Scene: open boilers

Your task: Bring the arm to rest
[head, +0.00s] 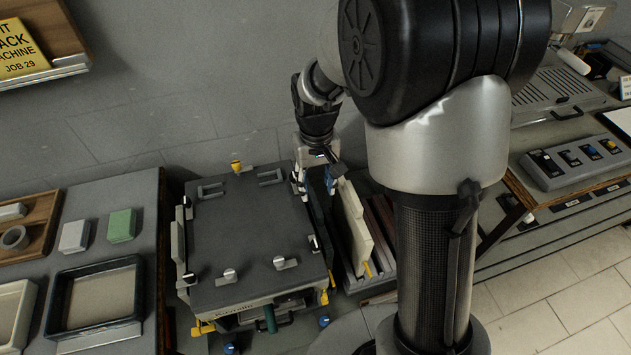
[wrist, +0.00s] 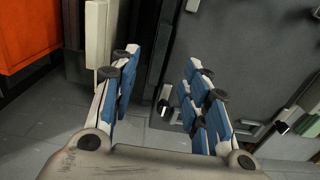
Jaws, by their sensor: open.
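My gripper (head: 318,178) hangs beside the right edge of a dark grey box-shaped machine (head: 250,235) in the head view. In the wrist view my gripper (wrist: 160,90) shows two blue-padded fingers spread wide apart, with nothing between them. The machine's dark face (wrist: 250,55) with small metal latches fills the right of the wrist view. My own arm covers the middle right of the head view and hides part of the bench behind it.
Upright cream panels (head: 352,225) stand in a rack just right of the machine. A left bench holds a dark-rimmed tray (head: 92,325) and a green block (head: 122,225). A switch box (head: 575,160) sits on the right bench. A yellow sign (head: 18,50) hangs upper left. Tiled floor (head: 560,300) is clear at lower right.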

